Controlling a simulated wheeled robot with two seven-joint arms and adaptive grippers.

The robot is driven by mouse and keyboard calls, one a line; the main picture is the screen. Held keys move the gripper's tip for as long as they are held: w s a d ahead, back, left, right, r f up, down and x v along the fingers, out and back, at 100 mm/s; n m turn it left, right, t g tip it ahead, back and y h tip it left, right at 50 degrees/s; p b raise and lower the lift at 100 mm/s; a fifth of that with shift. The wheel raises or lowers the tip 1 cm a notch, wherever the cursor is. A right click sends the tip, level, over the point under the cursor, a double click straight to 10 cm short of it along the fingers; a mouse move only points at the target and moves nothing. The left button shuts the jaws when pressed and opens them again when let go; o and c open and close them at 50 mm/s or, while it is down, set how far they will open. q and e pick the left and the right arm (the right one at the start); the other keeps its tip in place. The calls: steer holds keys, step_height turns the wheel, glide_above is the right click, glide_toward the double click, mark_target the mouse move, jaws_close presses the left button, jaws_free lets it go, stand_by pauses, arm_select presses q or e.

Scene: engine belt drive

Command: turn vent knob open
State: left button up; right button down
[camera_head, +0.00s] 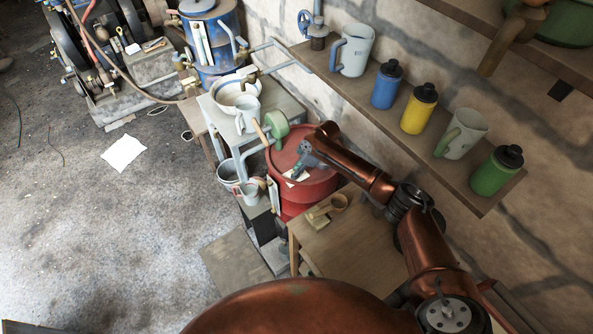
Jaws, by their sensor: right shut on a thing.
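A red drum (312,196) stands at the middle of the view, beside the wall. My right arm reaches in from the lower right, and my right gripper (297,171) is low over the drum's top. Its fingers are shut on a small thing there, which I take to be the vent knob. The fingers hide the knob, so I cannot tell how far it is turned. A pale label (296,176) lies on the drum top beside the fingers. My left gripper is not in view.
A green dipper (277,125) is close left of my right gripper. A shelf (488,198) with mugs and bottles runs along the wall above my arm. The floor at left is mostly open.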

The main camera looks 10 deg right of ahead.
steer(key=shift+r+m+p, duration=0.15)
steer(key=shift+m+p, duration=0.15)
steer(key=shift+p, duration=0.2)
steer(key=m+p, duration=0.2)
steer(key=p, duration=0.1)
steer(key=m+t+h+p, duration=0.1)
steer(key=m+p, duration=0.2)
steer(key=m+t+h+p, duration=0.1)
steer(key=m+p, duration=0.1)
steer(key=p, duration=0.1)
steer(key=shift+s+a+p, duration=0.2)
steer(key=shift+a+p, duration=0.1)
steer(key=shift+p, duration=0.05)
steer(key=shift+m+p, duration=0.4)
steer(key=shift+m, duration=0.3)
steer(key=shift+m+h+p, duration=0.5)
steer(key=shift+m+p, duration=0.05)
steer(key=shift+m, duration=0.25)
steer(key=m+h, duration=0.1)
steer(key=m, duration=0.1)
steer(key=shift+a+m+t+p, duration=0.15)
steer(key=shift+m+t+p, duration=0.15)
steer(key=shift+m, duration=0.1)
steer(key=shift+f+m+h, duration=0.2)
steer(key=shift+m+h, duration=0.2)
steer(key=shift+m, duration=0.7)
steer(key=shift+m+h+b, duration=0.5)
steer(key=shift+m, duration=0.6)
